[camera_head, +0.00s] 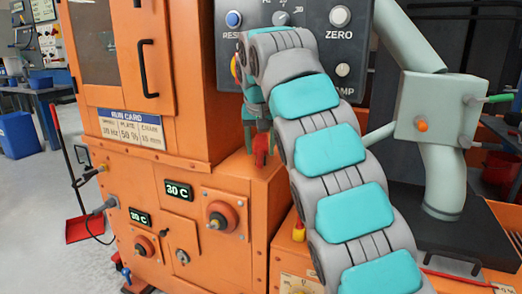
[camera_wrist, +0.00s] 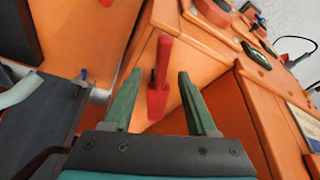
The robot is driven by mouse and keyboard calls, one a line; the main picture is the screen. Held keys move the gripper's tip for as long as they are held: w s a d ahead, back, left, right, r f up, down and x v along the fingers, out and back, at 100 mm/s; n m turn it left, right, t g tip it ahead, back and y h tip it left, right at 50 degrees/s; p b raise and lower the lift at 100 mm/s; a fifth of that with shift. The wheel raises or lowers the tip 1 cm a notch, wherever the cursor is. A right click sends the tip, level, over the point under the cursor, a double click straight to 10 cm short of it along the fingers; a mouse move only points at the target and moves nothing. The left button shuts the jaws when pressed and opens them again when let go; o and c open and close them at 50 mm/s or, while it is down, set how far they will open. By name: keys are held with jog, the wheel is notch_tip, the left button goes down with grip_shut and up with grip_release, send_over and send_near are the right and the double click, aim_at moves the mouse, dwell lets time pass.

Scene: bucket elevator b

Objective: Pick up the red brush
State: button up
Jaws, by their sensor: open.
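The red brush (camera_wrist: 159,78) is at the orange machine's ledge. In the wrist view it appears between the two green fingers of my gripper (camera_wrist: 159,74), with a gap on each side. Its narrower end points up in the picture and its wider end toward the gripper's palm. In the head view my gripper (camera_head: 258,138) hangs fingers-down over the ledge, and a red part of the brush (camera_head: 261,150) shows at the fingers. My arm hides much of that area. The fingers are apart and hold nothing; their exact height relative to the brush is unclear.
The orange cabinet (camera_head: 185,110) rises left of the gripper, and a grey control panel (camera_head: 318,30) with knobs stands behind it. A grey box with a green handle (camera_head: 436,108) is to the right. A small yellow-and-red object (camera_head: 299,230) stands near my arm. A long-handled red shovel (camera_head: 84,229) is at left.

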aim_at(260, 157)
jog(key=shift+x, duration=1)
jog(key=shift+s+x, duration=0.2)
jog(key=shift+x, duration=1.4)
jog(key=shift+f, duration=0.1)
grip_shut()
